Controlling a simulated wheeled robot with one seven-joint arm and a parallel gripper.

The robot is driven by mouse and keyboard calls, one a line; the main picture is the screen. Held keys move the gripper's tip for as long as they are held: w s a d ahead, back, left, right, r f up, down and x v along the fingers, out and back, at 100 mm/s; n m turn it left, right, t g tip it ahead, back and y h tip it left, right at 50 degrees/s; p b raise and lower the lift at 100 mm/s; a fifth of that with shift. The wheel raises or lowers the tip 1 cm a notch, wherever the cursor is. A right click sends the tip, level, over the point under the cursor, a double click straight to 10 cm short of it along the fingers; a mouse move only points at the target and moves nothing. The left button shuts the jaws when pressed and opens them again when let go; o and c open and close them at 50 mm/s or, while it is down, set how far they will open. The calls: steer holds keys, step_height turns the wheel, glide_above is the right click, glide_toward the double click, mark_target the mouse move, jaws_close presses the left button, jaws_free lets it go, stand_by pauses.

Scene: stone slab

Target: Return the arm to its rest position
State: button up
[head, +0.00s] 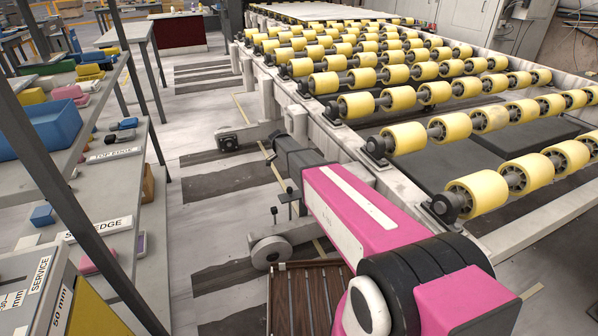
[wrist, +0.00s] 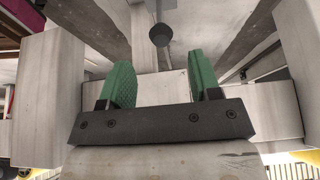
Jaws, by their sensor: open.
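My gripper (wrist: 160,75) shows in the wrist view with its two green ridged fingers standing apart on a dark bar. Nothing is held between the fingers. A pale block-like surface lies behind and below them. In the head view my pink arm (head: 350,205) reaches from the lower right toward the upper left, beside the near side of the roller conveyor (head: 397,98). The arm's dark far end is near the conveyor's pale frame. The fingers cannot be made out in the head view.
A shelf rack (head: 62,150) with coloured boxes stands at the left. A brown slatted surface (head: 308,296) lies below the arm. Open floor (head: 215,215) runs between rack and conveyor. Pale beams and a dark round foot (wrist: 160,35) are close around the gripper in the wrist view.

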steer(key=shift+a+r, duration=0.15)
steer(key=shift+r, duration=0.2)
steer(key=s+d+r+n+y, duration=0.1)
steer(key=s+d+n, duration=0.3)
steer(key=s, duration=0.7)
steer(key=s+d+r+n+g+y, duration=0.1)
steer(key=s+d+n, duration=0.3)
steer(key=s, duration=0.7)
steer(key=s+d+r+n+y, duration=0.2)
steer(key=s+d+n, duration=0.3)
steer(key=s, duration=0.6)
steer(key=shift+s+r+n+g+y, duration=0.15)
steer(key=shift+r+n+g+y, duration=0.2)
steer(key=shift+n+y, duration=0.3)
